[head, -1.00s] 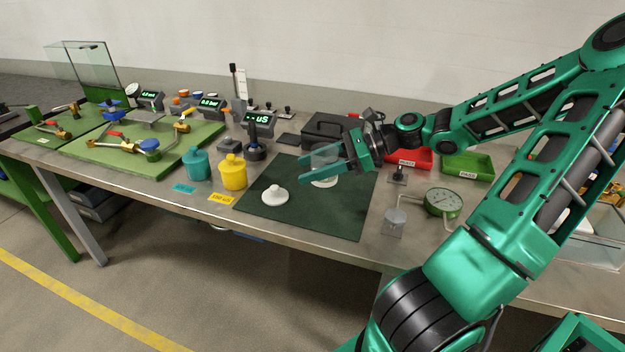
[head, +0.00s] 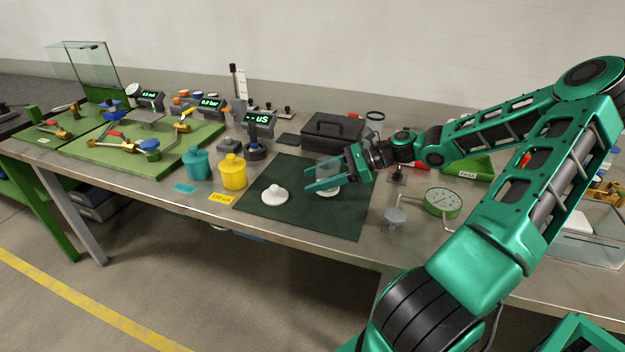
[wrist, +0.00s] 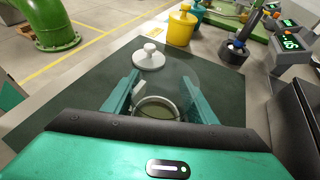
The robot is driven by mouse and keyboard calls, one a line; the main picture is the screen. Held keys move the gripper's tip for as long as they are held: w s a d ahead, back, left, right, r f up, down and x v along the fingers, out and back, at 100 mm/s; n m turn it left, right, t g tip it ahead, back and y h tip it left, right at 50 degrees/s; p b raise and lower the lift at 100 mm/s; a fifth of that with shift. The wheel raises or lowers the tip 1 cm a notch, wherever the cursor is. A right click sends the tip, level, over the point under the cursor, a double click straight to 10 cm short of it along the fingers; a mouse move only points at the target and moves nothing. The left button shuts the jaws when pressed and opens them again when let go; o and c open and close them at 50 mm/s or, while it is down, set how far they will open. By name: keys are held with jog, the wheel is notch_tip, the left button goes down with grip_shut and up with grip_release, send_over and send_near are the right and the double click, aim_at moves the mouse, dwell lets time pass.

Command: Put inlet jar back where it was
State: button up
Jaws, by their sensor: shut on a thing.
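A clear, see-through jar (head: 328,170), which I take to be the inlet jar, is between the fingers of my gripper (head: 320,183). My gripper is shut on it over the right part of the dark green mat (head: 300,222). In the wrist view the jar (wrist: 158,107) shows a pale round rim between the two teal fingers. The jar looks upright; I cannot tell whether its base touches the mat. A white knobbed lid (head: 275,196) lies on the mat to the left, apart from the gripper; it also shows in the wrist view (wrist: 149,58).
A teal jar (head: 196,164) and a yellow jar (head: 233,173) stand left of the mat, with tags in front. A meter with a probe (head: 257,130) and a black case (head: 333,131) are behind. A round dial gauge (head: 443,202) stands right. The mat's front is clear.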

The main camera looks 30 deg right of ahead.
jog(key=o, duration=1.1)
jog(key=v, duration=1.1)
jog(key=shift+d+r, duration=0.1)
jog(key=shift+d, duration=0.15)
jog(key=shift+s+d, duration=0.15)
jog(key=shift+s, duration=0.1)
